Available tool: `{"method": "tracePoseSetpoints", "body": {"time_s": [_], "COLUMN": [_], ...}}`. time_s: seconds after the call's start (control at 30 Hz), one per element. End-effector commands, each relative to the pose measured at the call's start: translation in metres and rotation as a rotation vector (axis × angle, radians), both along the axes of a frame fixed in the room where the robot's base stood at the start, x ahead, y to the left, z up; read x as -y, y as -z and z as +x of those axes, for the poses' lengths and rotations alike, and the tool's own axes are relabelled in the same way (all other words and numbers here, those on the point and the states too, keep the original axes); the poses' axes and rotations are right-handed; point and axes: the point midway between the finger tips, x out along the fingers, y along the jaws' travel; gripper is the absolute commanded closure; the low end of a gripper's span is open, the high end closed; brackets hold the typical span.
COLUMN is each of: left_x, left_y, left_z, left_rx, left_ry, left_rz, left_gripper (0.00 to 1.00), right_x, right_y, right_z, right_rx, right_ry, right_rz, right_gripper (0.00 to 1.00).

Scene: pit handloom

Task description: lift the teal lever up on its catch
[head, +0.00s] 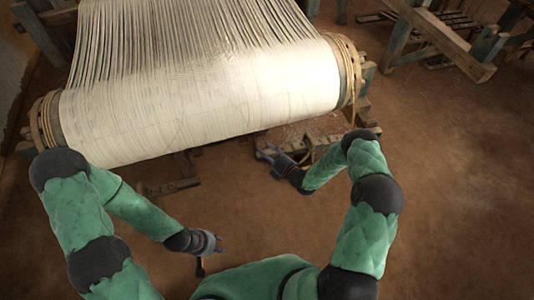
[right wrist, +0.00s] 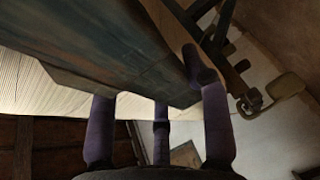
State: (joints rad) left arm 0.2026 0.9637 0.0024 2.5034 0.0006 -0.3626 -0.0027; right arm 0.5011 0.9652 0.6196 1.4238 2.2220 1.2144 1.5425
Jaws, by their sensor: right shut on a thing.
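The teal lever (right wrist: 110,45) is a long, worn, blue-green wooden bar in the right wrist view. It runs from the upper left to a blunt end near the middle. My right gripper (right wrist: 165,105) is shut on the lever near this end, with its purple fingers on both sides. In the head view my right gripper (head: 270,154) is low beneath the right part of the cloth roll, and I cannot make out the lever there. My left gripper (head: 214,243) is over bare floor, apart from the loom; its finger opening is unclear. The catch cannot be made out.
The wide roll of pale warp (head: 200,105) spans the loom above my right gripper. Wooden loom parts (head: 325,135) lie close on its right. Another wooden frame (head: 440,40) stands at the upper right. The brown floor (head: 460,190) on the right is clear.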

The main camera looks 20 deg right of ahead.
Motion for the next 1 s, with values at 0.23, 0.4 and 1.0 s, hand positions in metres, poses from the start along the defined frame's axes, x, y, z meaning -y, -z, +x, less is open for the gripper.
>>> {"method": "tracePoseSetpoints", "body": {"time_s": [0.23,0.4,1.0], "left_x": [0.000,0.000,0.000], "left_y": [0.001,0.001,0.001], "left_z": [0.000,0.000,0.000], "left_rx": [0.000,0.000,0.000], "left_ry": [0.000,0.000,0.000], "left_rz": [0.000,0.000,0.000], "left_gripper": [0.60,0.60,0.60], "right_x": [0.000,-0.001,0.005], "right_y": [0.002,0.004,0.004], "right_z": [0.000,-0.002,-0.016], "right_rx": [-0.002,-0.007,-0.015], "right_ry": [-0.001,-0.002,-0.001], "right_rz": [-0.005,-0.003,-0.001], "right_gripper": [0.28,0.28,0.28]}}
